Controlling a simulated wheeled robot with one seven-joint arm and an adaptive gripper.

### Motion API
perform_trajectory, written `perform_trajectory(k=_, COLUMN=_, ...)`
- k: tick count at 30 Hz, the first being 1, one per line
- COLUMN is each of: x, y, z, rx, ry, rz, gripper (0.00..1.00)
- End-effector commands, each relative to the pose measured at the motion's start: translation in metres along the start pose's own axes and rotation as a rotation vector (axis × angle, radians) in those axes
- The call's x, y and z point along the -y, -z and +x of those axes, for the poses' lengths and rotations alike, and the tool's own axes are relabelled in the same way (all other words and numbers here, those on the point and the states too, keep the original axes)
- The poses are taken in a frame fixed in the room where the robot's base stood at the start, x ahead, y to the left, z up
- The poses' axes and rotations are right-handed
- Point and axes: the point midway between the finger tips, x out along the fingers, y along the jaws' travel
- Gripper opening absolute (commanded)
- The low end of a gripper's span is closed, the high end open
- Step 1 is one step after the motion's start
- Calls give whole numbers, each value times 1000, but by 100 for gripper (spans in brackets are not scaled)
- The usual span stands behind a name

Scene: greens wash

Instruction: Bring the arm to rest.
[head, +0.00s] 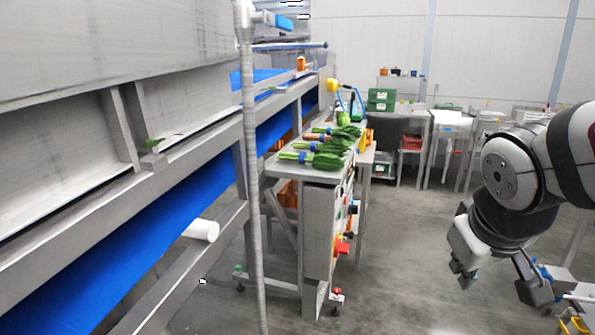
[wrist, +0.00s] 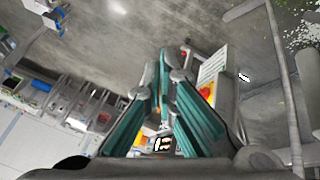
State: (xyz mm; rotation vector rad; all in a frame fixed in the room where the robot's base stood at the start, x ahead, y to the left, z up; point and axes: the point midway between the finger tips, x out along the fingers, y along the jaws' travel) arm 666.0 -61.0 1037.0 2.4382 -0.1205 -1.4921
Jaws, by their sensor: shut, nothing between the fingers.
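My arm (head: 515,165) hangs bent at the right of the head view, over open floor and well apart from the work table. My gripper (wrist: 168,72) shows in the wrist view with its two teal-padded fingers together at the tips. Nothing shows between them.
A steel table (head: 288,167) with bunches of greens (head: 322,152) stands at the centre. A blue conveyor (head: 130,240) and an upright pole (head: 250,180) fill the left. Green crates (head: 381,98) stand at the back. The grey floor (head: 410,250) between table and arm is clear.

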Motion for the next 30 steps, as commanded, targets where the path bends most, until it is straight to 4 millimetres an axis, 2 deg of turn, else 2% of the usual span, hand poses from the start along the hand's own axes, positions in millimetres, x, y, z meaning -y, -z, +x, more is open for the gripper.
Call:
perform_trajectory(k=1, x=8, y=-22, z=-14, rx=33, ry=20, rz=28, gripper=0)
perform_trajectory(k=3, x=20, y=-51, z=-28, rx=90, ry=56, rz=67, gripper=0)
perform_trajectory(k=6, x=36, y=-87, z=-45, rx=159, ry=106, rz=105, gripper=0)
perform_trajectory(k=16, x=82, y=-175, z=-87, rx=328, ry=262, rz=163, gripper=0)
perform_trajectory(k=26, x=63, y=-146, z=-133, rx=246, ry=243, rz=171, gripper=0)
perform_trajectory(k=30, x=53, y=-133, z=-160, rx=197, ry=236, rz=175, gripper=0)
